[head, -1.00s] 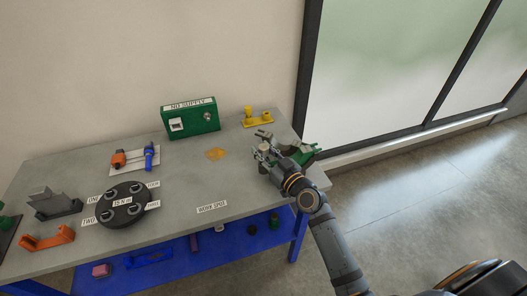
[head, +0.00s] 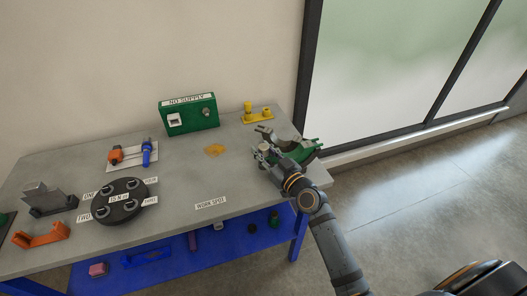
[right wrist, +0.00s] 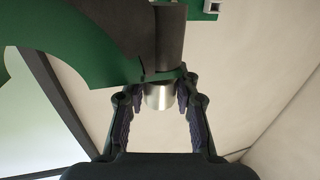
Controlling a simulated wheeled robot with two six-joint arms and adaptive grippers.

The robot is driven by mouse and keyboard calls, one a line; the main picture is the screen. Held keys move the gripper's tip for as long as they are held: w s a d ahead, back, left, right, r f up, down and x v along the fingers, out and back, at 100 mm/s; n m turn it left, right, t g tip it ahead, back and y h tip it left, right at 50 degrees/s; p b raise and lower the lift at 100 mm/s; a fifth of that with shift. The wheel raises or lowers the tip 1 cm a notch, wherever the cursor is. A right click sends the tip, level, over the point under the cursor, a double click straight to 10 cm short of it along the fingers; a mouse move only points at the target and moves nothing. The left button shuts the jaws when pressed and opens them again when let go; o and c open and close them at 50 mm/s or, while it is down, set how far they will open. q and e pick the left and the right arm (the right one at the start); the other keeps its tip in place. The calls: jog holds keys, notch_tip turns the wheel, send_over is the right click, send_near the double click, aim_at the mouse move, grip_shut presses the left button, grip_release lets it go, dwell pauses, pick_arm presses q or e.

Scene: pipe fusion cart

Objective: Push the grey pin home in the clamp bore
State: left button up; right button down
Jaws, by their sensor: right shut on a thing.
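The green clamp (head: 306,150) stands at the right end of the grey bench in the head view. In the right wrist view its green body (right wrist: 95,40) curves across the top, beside a dark cylinder (right wrist: 170,40). The grey pin (right wrist: 158,97) shows as a short, shiny metal end below a green edge, between my right fingertips. My right gripper (right wrist: 159,92) is shut on it; in the head view the gripper (head: 270,154) is at the clamp's left side. The pin's far part is hidden, so its depth in the bore cannot be told. My left gripper is out of view.
A green NO SUPPLY box (head: 190,117) and a yellow stand (head: 257,115) are at the back. A round black holder (head: 120,213), orange bracket (head: 40,236) and grey block (head: 45,197) lie left. The bench's middle, near the WORK SPOT label (head: 210,203), is clear.

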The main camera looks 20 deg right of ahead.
jog(key=c, duration=0.9)
grip_release()
jog(key=shift+c, duration=0.2)
jog(key=shift+s+f, duration=0.1)
jog(key=shift+s+d, duration=0.15)
jog(key=shift+s, duration=0.25)
jog(key=v, duration=1.1)
